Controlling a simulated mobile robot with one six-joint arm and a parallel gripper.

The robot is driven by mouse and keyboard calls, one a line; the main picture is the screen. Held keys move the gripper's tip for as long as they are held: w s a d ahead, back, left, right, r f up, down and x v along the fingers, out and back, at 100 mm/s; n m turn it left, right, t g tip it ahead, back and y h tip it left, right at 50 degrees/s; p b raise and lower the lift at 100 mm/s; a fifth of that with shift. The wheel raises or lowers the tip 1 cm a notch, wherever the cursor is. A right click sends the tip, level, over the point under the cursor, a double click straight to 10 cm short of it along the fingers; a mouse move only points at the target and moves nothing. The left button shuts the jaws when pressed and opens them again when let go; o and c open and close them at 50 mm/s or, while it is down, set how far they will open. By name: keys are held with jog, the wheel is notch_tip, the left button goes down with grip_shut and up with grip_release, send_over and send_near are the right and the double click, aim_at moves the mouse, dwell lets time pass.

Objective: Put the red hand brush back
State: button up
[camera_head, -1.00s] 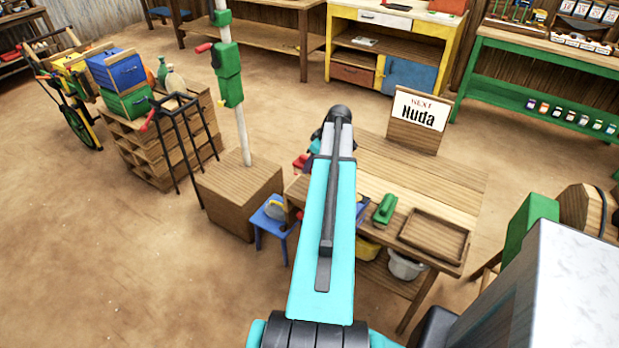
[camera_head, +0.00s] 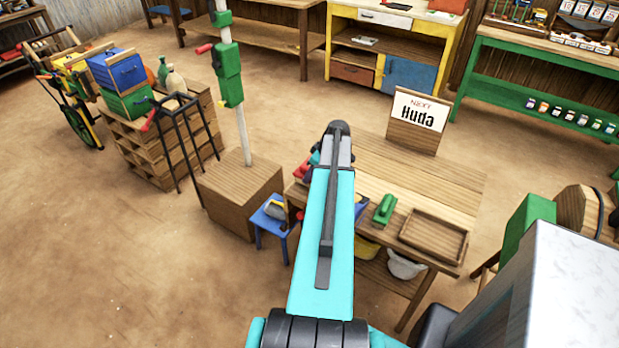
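A red piece (camera_head: 301,170) shows just left of my arm at the table's left end. It may be the red hand brush, but my arm covers most of it and I cannot tell. My teal arm (camera_head: 325,240) reaches up the middle of the view and bends at its dark far joint. My gripper is hidden behind the arm, so its fingers and anything in them do not show. The wooden table (camera_head: 430,180) carries a green hand brush or block (camera_head: 384,209) and an empty-looking shallow wooden tray (camera_head: 434,235).
A blue stool (camera_head: 262,224) with a small grey-yellow thing stands left of the table, beside a wooden box (camera_head: 240,195) with a pole. A name sign (camera_head: 417,122) stands at the table's back. A white bucket (camera_head: 405,266) is below.

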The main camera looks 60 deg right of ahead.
jog(key=shift+f, duration=0.8)
jog(key=shift+f, duration=0.15)
jog(key=o, duration=1)
jog(key=shift+o, duration=0.2)
jog(key=shift+r, duration=0.25)
jog(key=b+v, duration=0.3)
jog(key=v, duration=0.9)
jog(key=shift+a+f, duration=0.1)
